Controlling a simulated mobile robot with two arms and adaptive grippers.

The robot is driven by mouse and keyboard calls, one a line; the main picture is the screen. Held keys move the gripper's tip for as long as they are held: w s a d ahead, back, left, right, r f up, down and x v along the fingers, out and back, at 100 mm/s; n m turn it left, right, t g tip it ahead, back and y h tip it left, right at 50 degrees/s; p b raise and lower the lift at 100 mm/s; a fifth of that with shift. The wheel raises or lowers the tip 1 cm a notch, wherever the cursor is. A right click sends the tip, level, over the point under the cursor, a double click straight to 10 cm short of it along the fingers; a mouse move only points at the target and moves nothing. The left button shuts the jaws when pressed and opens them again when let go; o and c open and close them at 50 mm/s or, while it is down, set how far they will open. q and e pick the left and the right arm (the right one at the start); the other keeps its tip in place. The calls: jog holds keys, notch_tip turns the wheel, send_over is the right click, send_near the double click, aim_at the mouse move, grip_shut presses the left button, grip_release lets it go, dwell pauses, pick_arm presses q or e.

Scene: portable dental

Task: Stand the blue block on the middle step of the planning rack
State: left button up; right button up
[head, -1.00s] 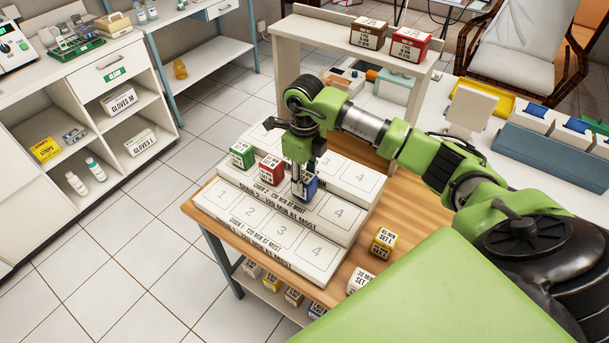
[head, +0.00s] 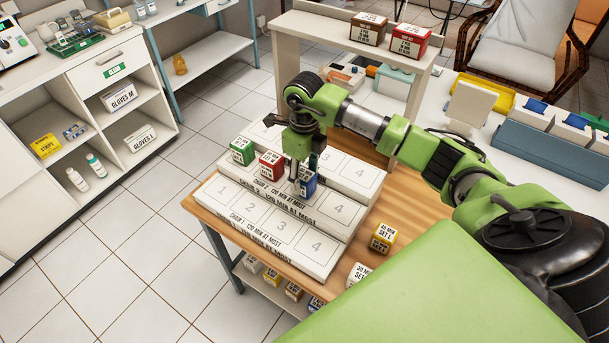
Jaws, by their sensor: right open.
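The planning rack (head: 262,228) is a white stepped block with numbered places, standing on a wooden table. The blue block (head: 308,184) stands on its middle step, to the right of the red block (head: 270,166) and the green block (head: 242,150) on the same step. My right gripper (head: 298,180) points down at the blue block, with its fingers open and partly covering the block's left side. I cannot tell whether the fingers touch it. My left gripper is not in view.
A raised shelf (head: 340,38) with brown and red boxes stands behind. More blocks sit on a shelf below the table.

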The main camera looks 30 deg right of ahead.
aim_at(304, 174)
notch_tip(304, 174, up, 12)
jog(key=b, duration=0.3)
jog(key=shift+f, duration=0.2)
